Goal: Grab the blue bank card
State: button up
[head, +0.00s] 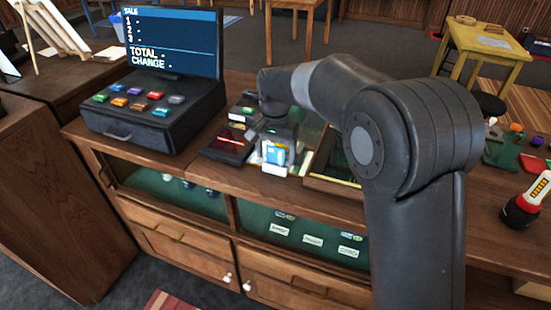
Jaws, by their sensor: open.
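A small blue bank card (274,153) with a pale patch stands upright near the front edge of the wooden counter, in the middle of the head view. My gripper (278,143) is at the card, reaching down from above and behind it. The card shows in front of the gripper and covers part of it. The fingertips are small and partly hidden, so I cannot tell whether they touch the card. My gripper is open.
A cash register (152,112) with a lit screen (172,42) stands left on the counter. A dark device (229,143) with a red display lies just left of my gripper. A framed tray (331,165) lies to the right.

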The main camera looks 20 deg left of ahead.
jog(key=shift+c, duration=0.2)
jog(key=c, duration=1)
jog(key=shift+r, duration=0.15)
